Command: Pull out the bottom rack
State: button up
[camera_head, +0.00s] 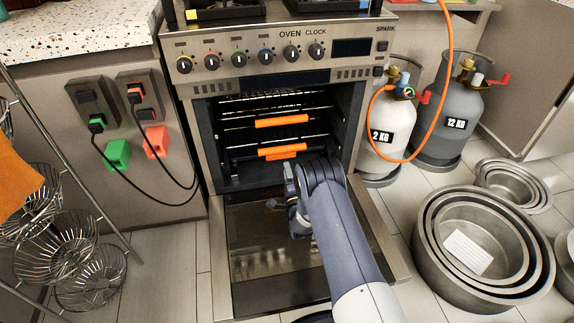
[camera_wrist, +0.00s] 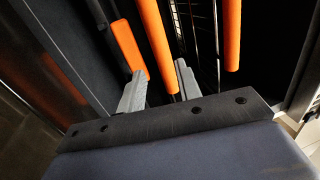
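The oven (camera_head: 205,165) stands open in the head view. An upper rack with an orange handle (camera_head: 282,121) is inside it. The lower rack's orange handle (camera_head: 282,149) is below, with a shorter orange strip (camera_head: 288,156) just under it. I cannot tell whether that strip is another handle or a reflection. In the wrist view my gripper (camera_wrist: 159,66) is open. The middle orange bar (camera_wrist: 155,40) runs between its two fingers; contact is unclear. A shorter orange bar (camera_wrist: 128,48) ends behind the left finger. Another orange bar (camera_wrist: 232,35) is farther right.
The oven door (camera_head: 262,235) lies folded down under my arm. Nested metal pans (camera_head: 430,245) and gas cylinders (camera_head: 455,115) stand at the right. Wire baskets (camera_head: 65,245) stand at the left. Tiled floor shows on both sides of the door.

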aim_at(282, 151)
jog(key=b+x, duration=0.3)
jog(key=x, duration=0.7)
jog(key=shift+w, duration=0.1)
grip_shut()
dwell(0.4)
